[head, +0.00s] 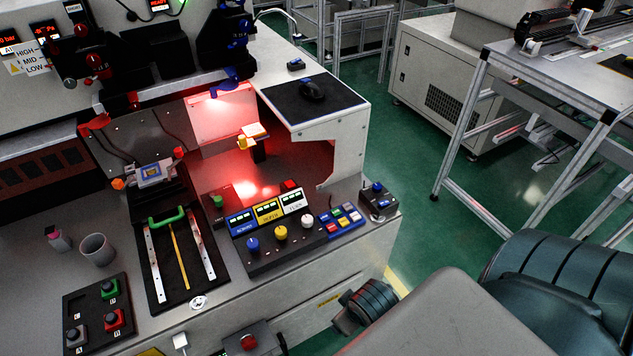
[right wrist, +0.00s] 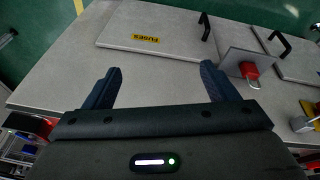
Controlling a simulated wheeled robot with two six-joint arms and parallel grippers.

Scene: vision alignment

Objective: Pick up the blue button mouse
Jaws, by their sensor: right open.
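A black mouse (head: 312,90) lies on a dark mouse pad (head: 335,104) on the raised white corner of the machine in the head view. A small dark device with a blue top (head: 296,64) sits just behind the pad; I cannot tell whether it is a mouse. My left gripper is in neither view.
A control panel with coloured knobs (head: 280,233) and a joystick box (head: 378,200) stand below the pad. The right wrist view shows a panel labelled FUSES (right wrist: 155,40) and a red padlock (right wrist: 250,70).

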